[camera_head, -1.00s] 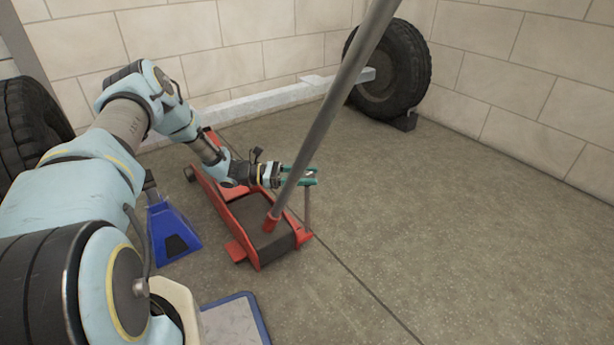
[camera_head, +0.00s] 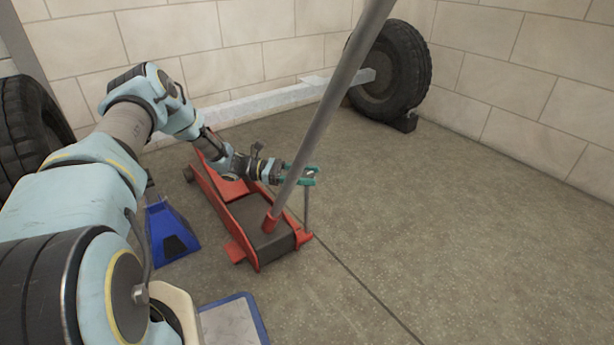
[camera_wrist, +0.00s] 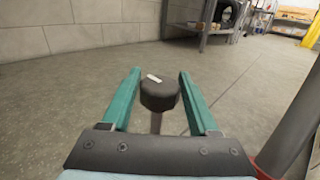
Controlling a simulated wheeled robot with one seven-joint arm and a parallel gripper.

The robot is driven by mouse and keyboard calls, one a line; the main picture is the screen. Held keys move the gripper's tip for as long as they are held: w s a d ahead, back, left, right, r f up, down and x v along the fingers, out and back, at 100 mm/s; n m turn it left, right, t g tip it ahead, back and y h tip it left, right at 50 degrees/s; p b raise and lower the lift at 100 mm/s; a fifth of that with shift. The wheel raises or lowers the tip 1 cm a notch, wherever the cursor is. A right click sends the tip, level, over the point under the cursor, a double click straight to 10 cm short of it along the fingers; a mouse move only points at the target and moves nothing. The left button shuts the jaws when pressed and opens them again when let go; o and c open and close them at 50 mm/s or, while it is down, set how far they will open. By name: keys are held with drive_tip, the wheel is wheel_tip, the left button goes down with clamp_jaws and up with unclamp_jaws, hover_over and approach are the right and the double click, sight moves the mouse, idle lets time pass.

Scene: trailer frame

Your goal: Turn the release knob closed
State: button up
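The release knob (camera_wrist: 159,94) is a dark, faceted knob with a white mark on top, on a thin upright stem. In the head view its stem (camera_head: 307,207) rises at the front right of the red floor jack (camera_head: 240,217). My gripper (camera_wrist: 159,74) has teal fingers and is open, with the knob between them. A gap shows on each side of the knob in the wrist view. In the head view my gripper (camera_head: 313,175) is at the top of the stem, just behind the jack's grey handle (camera_head: 335,105), which partly hides the fingers.
The long handle slants up from the jack close to my gripper. A blue stand (camera_head: 171,234) is left of the jack, and a blue-edged panel (camera_head: 232,322) is at the bottom. A tyre on an axle (camera_head: 391,75) stands behind. The floor to the right is clear.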

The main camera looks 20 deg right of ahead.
drive_tip(key=o, duration=0.3)
drive_tip(key=p+v, duration=0.2)
drive_tip(key=v, duration=0.8)
drive_tip(key=shift+w+a, duration=0.2)
drive_tip(key=shift+a, duration=0.15)
drive_tip(key=shift+r, duration=0.1)
drive_tip(key=s+a+r+m+t+y+p, duration=0.3)
drive_tip(key=s+a+r+m+t+y, duration=0.5)
drive_tip(key=a+r, duration=0.55)
drive_tip(key=s+a+r+m+t+y+p, duration=0.4)
drive_tip(key=s+a+r+y, duration=0.3)
drive_tip(key=s+a+r, duration=0.5)
drive_tip(key=w+a+r+p, duration=0.1)
drive_tip(key=r+p, duration=1.1)
drive_tip(key=r, duration=0.1)
drive_tip(key=r+p, duration=1.2)
drive_tip(key=p, duration=0.1)
drive_tip(key=w+a+r+p, duration=0.1)
drive_tip(key=r+p, duration=1.1)
drive_tip(key=r, duration=0.1)
drive_tip(key=shift+w+a+r, duration=0.3)
